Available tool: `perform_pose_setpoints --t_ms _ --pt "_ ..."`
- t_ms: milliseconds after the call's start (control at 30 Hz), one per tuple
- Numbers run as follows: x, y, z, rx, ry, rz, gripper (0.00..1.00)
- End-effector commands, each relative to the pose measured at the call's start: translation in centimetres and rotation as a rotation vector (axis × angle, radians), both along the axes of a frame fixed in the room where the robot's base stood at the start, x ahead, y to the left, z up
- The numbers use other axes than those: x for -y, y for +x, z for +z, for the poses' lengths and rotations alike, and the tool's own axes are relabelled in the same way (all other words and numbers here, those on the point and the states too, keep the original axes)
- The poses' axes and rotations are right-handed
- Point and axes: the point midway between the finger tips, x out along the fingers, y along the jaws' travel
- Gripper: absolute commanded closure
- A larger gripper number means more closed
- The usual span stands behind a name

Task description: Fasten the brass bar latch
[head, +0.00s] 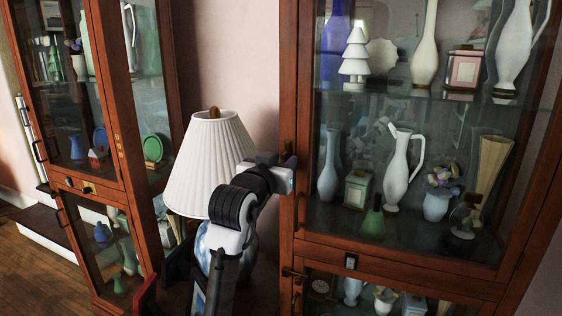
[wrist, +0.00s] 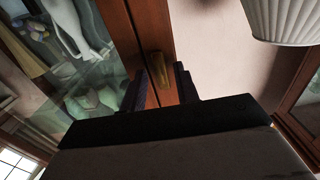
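A brass piece, seemingly the bar latch (wrist: 158,69), sits on the red-brown wooden edge of the cabinet in the wrist view. My gripper (wrist: 161,80) is open, with one dark finger on each side of the brass piece. Whether either finger touches it I cannot tell. In the head view my gripper (head: 290,165) is at the left frame of the right glass cabinet (head: 400,252), at mid height. There the gripper hides most of the brass piece, so its bar position is unclear.
A white pleated table lamp (head: 212,160) stands just left of my arm, close to it. A second glass cabinet (head: 112,95) stands at the left. Vases and ornaments fill the right cabinet's shelves behind glass. Another small brass fitting (head: 290,273) is lower on its frame.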

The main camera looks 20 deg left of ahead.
Motion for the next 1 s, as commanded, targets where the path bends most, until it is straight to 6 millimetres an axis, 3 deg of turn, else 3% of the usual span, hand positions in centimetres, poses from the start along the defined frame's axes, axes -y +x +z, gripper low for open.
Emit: perform_pose_setpoints --t_ms 67,300,667,1000 --pt "0.0 -0.02 0.01 0.0 0.0 0.0 0.7" --pt "-0.01 -0.04 0.02 0.0 0.0 0.0 1.0" --pt "0.01 -0.05 -0.07 0.001 0.027 0.0 1.0" --pt "0.12 -0.04 -0.33 0.008 0.226 0.0 1.0"
